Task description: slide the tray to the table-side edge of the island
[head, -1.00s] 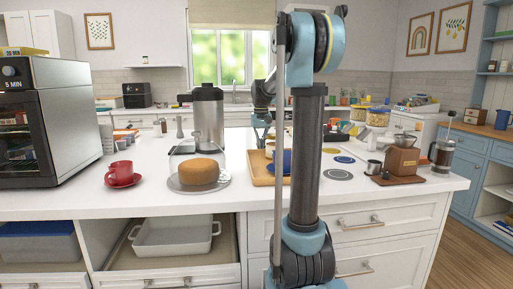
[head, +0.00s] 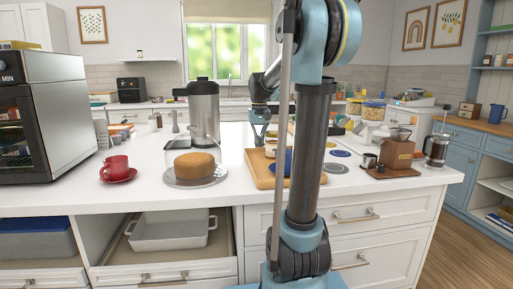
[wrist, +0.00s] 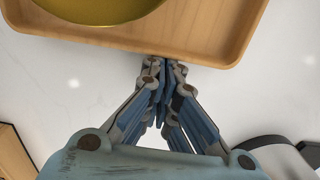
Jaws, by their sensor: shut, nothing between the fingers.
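The wooden tray (head: 257,174) lies on the white island top, partly hidden behind my arm column. A cream item (head: 272,148) and a blue item (head: 287,162) show on it. My gripper (head: 262,143) is shut and empty at the tray's far side. In the wrist view, the closed fingertips (wrist: 164,64) are at the outside of the tray's rim (wrist: 200,52), touching it or very close. A yellow round dish (wrist: 95,8) sits on the tray, cut off by the frame.
Flat discs (head: 336,168), a coffee grinder (head: 397,153) and a French press (head: 437,148) stand to the right. The island's near edge strip is clear.

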